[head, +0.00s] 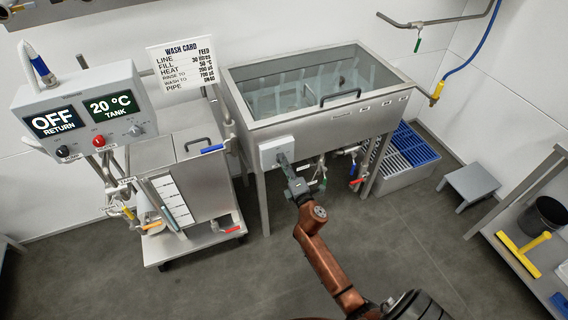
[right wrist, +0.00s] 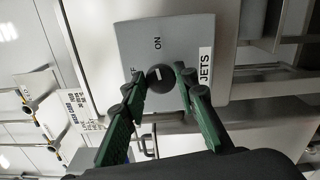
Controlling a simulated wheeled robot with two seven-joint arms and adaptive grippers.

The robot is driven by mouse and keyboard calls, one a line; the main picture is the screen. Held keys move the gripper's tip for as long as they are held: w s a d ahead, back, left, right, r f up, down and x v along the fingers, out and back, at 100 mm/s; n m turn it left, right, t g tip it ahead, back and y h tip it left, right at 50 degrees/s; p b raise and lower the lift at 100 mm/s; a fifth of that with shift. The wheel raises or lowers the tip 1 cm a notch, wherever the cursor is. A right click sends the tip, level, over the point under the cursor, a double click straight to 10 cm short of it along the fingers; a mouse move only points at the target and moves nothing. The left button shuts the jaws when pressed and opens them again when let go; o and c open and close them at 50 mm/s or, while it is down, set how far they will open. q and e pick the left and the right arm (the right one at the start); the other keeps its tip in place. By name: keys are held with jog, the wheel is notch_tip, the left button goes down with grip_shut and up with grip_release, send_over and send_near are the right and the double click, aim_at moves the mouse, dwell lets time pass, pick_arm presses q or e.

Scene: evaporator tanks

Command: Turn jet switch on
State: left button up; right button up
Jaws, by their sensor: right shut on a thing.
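The jet switch is a round dark knob (right wrist: 160,77) on a grey box with a JETS label (right wrist: 205,66) and an ON mark (right wrist: 157,43). A second mark is partly hidden behind a finger. The switch box (head: 270,153) is on the front of the steel tank (head: 300,130) in the head view; there my gripper hides the knob. My right gripper (head: 284,161) reaches it from the front. In the right wrist view its green fingers (right wrist: 157,82) are shut on the knob, one on each side. The knob's exact setting is hard to tell. My left gripper is not in view.
A wheeled unit with a control box (head: 82,110) reading OFF and 20 °C stands left of the tank. Valves with coloured handles (head: 357,181) hang below the tank. A blue-topped crate (head: 408,160) and a grey stool (head: 474,185) stand at the right. Open floor lies in front.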

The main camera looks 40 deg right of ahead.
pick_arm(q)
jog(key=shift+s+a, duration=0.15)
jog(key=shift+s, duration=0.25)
pick_arm(e)
jog(key=shift+f+m, duration=0.1)
jog(key=shift+m, duration=0.9)
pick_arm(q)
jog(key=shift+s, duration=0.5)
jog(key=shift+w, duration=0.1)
pick_arm(e)
jog(key=o, duration=1.1)
jog(key=v, duration=1.2)
